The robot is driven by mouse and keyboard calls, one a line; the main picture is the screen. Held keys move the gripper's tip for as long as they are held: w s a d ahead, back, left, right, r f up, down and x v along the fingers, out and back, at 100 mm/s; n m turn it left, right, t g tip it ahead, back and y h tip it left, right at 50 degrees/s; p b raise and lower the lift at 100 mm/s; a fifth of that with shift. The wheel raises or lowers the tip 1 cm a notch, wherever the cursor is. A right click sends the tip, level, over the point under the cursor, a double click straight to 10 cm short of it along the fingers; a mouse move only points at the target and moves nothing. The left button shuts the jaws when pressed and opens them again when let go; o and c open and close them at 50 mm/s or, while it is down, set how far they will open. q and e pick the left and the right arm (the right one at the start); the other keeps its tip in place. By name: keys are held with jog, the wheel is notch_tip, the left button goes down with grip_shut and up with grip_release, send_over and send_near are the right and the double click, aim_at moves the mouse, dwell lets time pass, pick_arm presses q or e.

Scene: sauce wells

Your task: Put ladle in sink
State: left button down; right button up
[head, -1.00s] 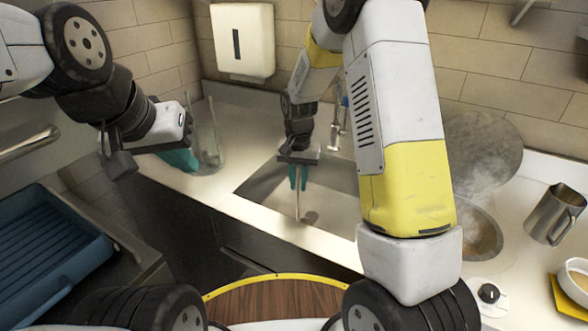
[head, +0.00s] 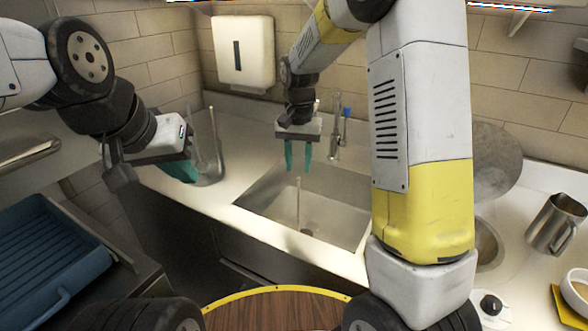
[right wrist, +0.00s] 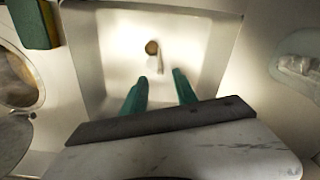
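The ladle (head: 298,205) is in the sink (head: 345,235), its thin handle rising steeply from the basin. In the right wrist view a thin pale handle (right wrist: 160,62) shows beside a round brown spot at the basin's bottom; I cannot tell whether that spot is its bowl or the drain. My right gripper (head: 298,157) is above the sink, over the handle and clear of it. Its teal fingers (right wrist: 160,90) are apart with nothing between them. My left gripper (head: 180,170) is by the clear container at the counter's left; its finger gap is hidden.
The clear container (head: 208,165) stands left of the sink. A faucet (head: 337,130) rises behind the basin. At right are a sauce well (head: 488,245), a round lid (head: 495,160), a metal pitcher (head: 556,222) and a white cup (head: 575,288). A blue tray (head: 45,260) is at lower left.

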jog(key=shift+r, duration=0.9)
jog(key=s+d+r+n+t+y, duration=0.2)
jog(key=s+d+r+t, duration=0.15)
jog(key=s+r, duration=0.65)
jog(key=s+d+r+n+t, duration=0.1)
jog(key=s+d+r+t, duration=0.1)
jog(key=s, duration=1.1)
jog(key=shift+d+n, duration=0.4)
jog(key=shift+d, duration=0.25)
jog(key=shift+s+d+t, duration=0.1)
jog(key=shift+t, duration=0.15)
